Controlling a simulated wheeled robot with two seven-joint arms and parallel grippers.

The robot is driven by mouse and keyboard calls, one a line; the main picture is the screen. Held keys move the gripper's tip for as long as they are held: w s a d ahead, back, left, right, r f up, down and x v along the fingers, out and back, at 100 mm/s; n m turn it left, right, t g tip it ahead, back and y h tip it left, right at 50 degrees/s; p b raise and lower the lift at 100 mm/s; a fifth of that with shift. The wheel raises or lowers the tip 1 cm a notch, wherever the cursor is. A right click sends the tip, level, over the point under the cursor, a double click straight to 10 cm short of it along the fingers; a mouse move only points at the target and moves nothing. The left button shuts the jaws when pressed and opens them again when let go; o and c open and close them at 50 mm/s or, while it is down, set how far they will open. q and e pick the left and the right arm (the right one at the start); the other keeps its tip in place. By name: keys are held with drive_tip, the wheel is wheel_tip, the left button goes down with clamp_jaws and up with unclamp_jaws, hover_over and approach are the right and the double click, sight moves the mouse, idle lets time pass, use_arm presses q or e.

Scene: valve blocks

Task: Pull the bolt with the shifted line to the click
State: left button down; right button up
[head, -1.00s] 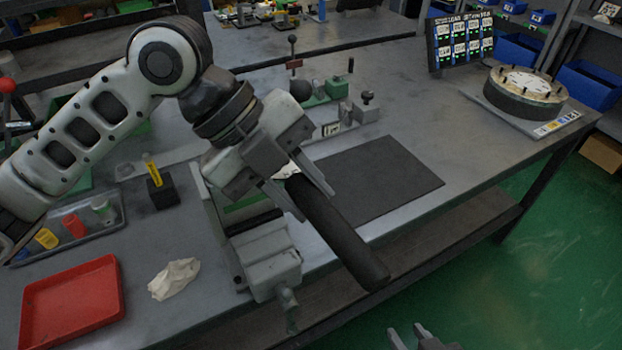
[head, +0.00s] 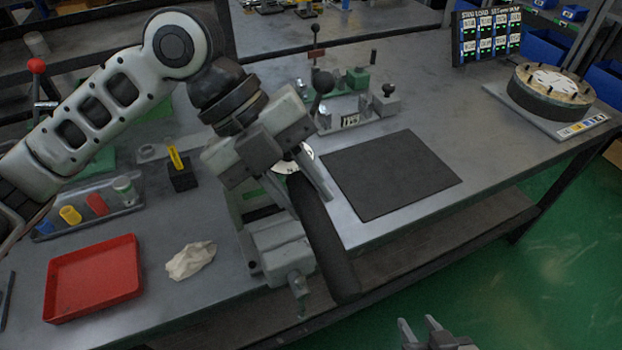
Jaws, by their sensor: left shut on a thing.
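My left gripper (head: 312,200) is shut on a thick dark rod (head: 330,250), which slants down past the front edge of the bench. A pale round disc with dark marks (head: 293,160) shows beside the fingers at the rod's upper end. Below the gripper stands a grey-green vise-like block (head: 278,247); the gripper and rod partly hide it. I cannot make out a bolt with a shifted line. My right gripper (head: 419,326) is at the bottom edge, its fingers apart and empty, away from the bench.
A red tray (head: 93,278), a crumpled cloth (head: 190,260) and a black holder with a yellow tag (head: 182,180) lie left. A black mat (head: 390,174) lies right. Behind are a lever fixture (head: 345,110) and a round dial plate (head: 550,88).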

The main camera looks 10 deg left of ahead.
use_arm(q)
drive_tip(key=shift+s+a+r+m, duration=0.1)
drive_tip(key=shift+s+a+m, duration=0.15)
drive_tip(key=shift+a+m, duration=0.15)
drive_tip(key=shift+s+a+m+g+y+p, duration=0.15)
drive_tip(key=shift+s+a+m+g+p, duration=0.1)
drive_tip(key=shift+a+m+g, duration=0.3)
drive_tip(key=shift+s+a+m+g+y+p, duration=0.15)
drive_tip(key=shift+s+a+m+g+p, duration=0.15)
drive_tip(key=shift+a, duration=0.35)
drive_tip(key=shift+w, duration=0.1)
drive_tip(key=shift+s+a+m+g+y, duration=0.2)
drive_tip(key=shift+a+m+g+y, duration=0.2)
drive_tip(key=shift+a+m, duration=0.7)
drive_tip(key=shift+a, duration=0.15)
drive_tip(key=shift+n, duration=0.25)
drive_tip(key=shift+w+d+n+t+h+p, duration=0.15)
drive_tip(key=shift+d+n+t+p, duration=0.25)
drive_tip(key=shift+d, duration=0.25)
drive_tip(key=shift+w+d+n+t+h+p, duration=0.15)
drive_tip(key=shift+d+n+p, duration=0.1)
drive_tip(key=shift+d+n, duration=0.3)
